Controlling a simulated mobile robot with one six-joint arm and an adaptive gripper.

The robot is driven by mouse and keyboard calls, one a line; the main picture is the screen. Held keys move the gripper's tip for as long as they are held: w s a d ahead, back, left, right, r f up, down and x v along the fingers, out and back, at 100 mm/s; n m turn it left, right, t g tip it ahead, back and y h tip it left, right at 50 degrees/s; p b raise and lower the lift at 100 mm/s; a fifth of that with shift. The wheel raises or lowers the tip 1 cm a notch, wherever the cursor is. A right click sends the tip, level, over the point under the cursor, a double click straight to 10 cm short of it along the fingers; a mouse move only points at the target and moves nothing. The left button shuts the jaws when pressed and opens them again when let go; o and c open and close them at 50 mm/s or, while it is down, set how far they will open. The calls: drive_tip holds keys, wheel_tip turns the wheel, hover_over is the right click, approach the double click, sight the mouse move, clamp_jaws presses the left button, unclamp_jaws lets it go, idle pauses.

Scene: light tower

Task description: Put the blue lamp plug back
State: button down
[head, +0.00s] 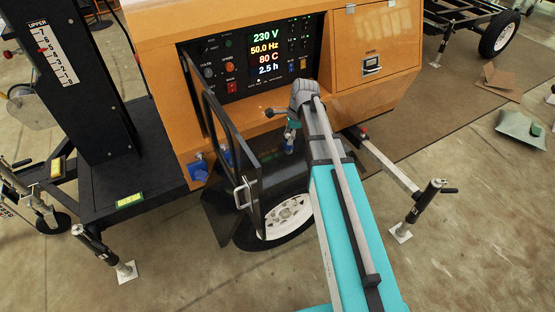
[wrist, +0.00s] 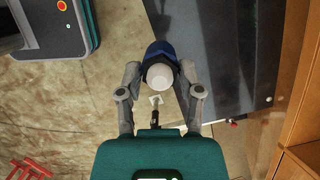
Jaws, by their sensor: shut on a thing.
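My gripper (wrist: 160,78) is shut on the blue lamp plug (wrist: 157,48), a blue cylinder with a pale round end facing the wrist camera. One finger is on each side of it. In the head view my gripper (head: 291,127) is in front of the orange cabinet, right of the open panel door, and a bit of the plug (head: 289,147) shows below it. Blue sockets (head: 198,167) are low on the cabinet front, left of the door; another blue piece (head: 226,155) is partly behind the door frame. The plug is apart from them.
The open black-framed door (head: 238,150) stands between my gripper and the left blue socket. The lit control panel (head: 262,55) is above. A wheel (head: 285,218) and outrigger legs (head: 420,205) are below.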

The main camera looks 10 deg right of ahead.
drive_tip(key=shift+s+a+f+m+y, duration=0.1)
drive_tip(key=shift+s+f+m+y, duration=0.1)
drive_tip(key=shift+s, duration=0.25)
drive_tip(key=shift+s+f+m+y, duration=0.1)
drive_tip(key=shift+s+m, duration=0.1)
drive_tip(key=shift+s, duration=0.2)
drive_tip(key=shift+w, duration=0.15)
drive_tip(key=w+f+b, duration=0.9)
drive_tip(key=w, duration=0.4)
drive_tip(key=shift+a, duration=0.3)
